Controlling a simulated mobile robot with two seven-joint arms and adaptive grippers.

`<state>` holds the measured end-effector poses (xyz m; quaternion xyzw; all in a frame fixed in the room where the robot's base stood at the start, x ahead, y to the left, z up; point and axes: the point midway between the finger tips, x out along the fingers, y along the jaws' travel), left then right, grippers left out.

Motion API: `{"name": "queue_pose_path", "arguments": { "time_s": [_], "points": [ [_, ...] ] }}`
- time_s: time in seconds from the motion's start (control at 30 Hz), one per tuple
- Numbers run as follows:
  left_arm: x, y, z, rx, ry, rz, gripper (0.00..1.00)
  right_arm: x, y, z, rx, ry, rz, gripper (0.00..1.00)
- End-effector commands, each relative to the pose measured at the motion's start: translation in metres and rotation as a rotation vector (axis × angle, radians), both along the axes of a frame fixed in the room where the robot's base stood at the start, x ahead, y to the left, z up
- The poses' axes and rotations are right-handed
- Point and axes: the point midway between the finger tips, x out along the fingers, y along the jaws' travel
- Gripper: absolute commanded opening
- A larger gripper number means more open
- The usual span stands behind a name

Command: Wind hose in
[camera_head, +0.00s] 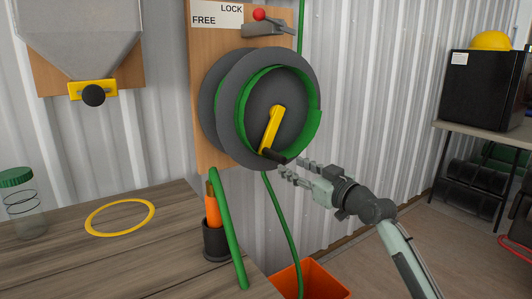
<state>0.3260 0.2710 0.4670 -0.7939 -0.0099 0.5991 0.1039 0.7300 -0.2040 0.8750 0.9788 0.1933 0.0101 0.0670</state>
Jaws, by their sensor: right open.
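The green hose (281,221) hangs below the reel toward an orange bin. A lock lever (266,29) with a red knob sits above the reel, under a sign (217,13) reading LOCK and FREE; the red knob is nearer LOCK. My right gripper (286,168) is open, its fingertips just right of and slightly below the black handle. My left gripper is out of view.
An orange bin (325,283) stands below the reel. The wooden table (150,253) at left holds a yellow ring (91,226), a jar (22,208) and a dark cup (216,242). A green stick-like piece (228,228) leans beside the cup. A black cabinet (484,92) stands far right.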

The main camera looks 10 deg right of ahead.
Motion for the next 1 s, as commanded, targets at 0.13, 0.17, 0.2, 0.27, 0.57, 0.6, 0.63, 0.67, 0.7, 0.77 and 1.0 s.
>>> {"name": "queue_pose_path", "arguments": {
  "time_s": [0.13, 0.17, 0.2, 0.27, 0.57, 0.6, 0.63, 0.67, 0.7, 0.77, 1.0],
  "points": [
    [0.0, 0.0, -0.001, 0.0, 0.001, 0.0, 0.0, 0.011, 0.003, 0.003, 0.005, -0.006, -0.001, 0.41],
    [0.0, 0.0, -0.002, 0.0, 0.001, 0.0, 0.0, 0.014, 0.005, 0.003, 0.005, -0.006, -0.001, 0.41],
    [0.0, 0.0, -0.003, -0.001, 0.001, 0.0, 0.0, 0.02, 0.007, 0.003, 0.004, -0.005, 0.0, 0.41],
    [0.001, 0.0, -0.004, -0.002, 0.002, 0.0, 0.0, 0.029, 0.011, 0.003, 0.006, -0.004, 0.0, 0.41],
    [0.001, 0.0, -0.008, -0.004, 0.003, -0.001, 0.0, 0.067, 0.027, 0.002, 0.002, -0.003, 0.0, 0.41],
    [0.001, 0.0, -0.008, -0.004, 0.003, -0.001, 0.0, 0.069, 0.027, 0.002, 0.002, -0.003, 0.0, 0.41],
    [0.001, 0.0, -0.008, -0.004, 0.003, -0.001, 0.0, 0.071, 0.028, 0.002, 0.002, -0.003, 0.0, 0.41],
    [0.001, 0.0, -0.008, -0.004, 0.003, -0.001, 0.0, 0.072, 0.028, 0.002, 0.002, -0.004, 0.0, 0.41],
    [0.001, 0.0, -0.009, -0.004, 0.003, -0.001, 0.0, 0.073, 0.029, 0.002, 0.001, -0.003, -0.001, 0.41],
    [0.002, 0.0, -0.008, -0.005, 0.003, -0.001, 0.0, 0.073, 0.029, 0.001, 0.001, -0.003, -0.001, 0.41],
    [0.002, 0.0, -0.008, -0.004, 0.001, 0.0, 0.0, 0.073, 0.029, 0.001, 0.001, -0.003, -0.001, 0.32]
  ]
}}
